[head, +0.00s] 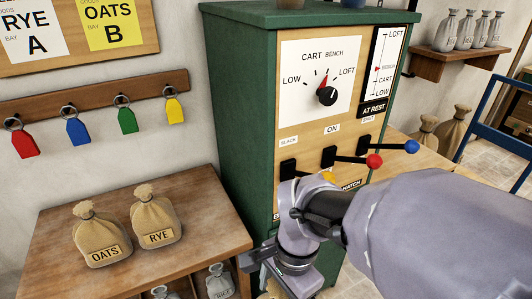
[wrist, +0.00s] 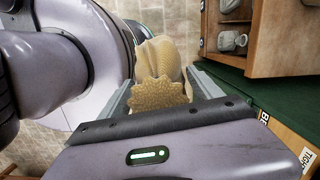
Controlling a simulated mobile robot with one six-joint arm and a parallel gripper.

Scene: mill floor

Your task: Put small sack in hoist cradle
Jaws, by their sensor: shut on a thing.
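My gripper (wrist: 160,85) is shut on a small tan sack (wrist: 163,62), with a finger on each side of it. The sack's gathered, ruffled top faces the wrist camera, and no label on it shows. In the head view my gripper (head: 272,272) is low in front of the green cabinet, right of the wooden table, and only a bit of tan shows below it. I cannot make out the hoist cradle in either view.
The green control cabinet (head: 238,125) has a dial (head: 327,96) and levers with red (head: 374,161) and blue (head: 411,146) knobs. OATS (head: 99,236) and RYE (head: 156,216) sacks stand on the wooden table (head: 205,205). A blue frame (head: 483,105) stands at right.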

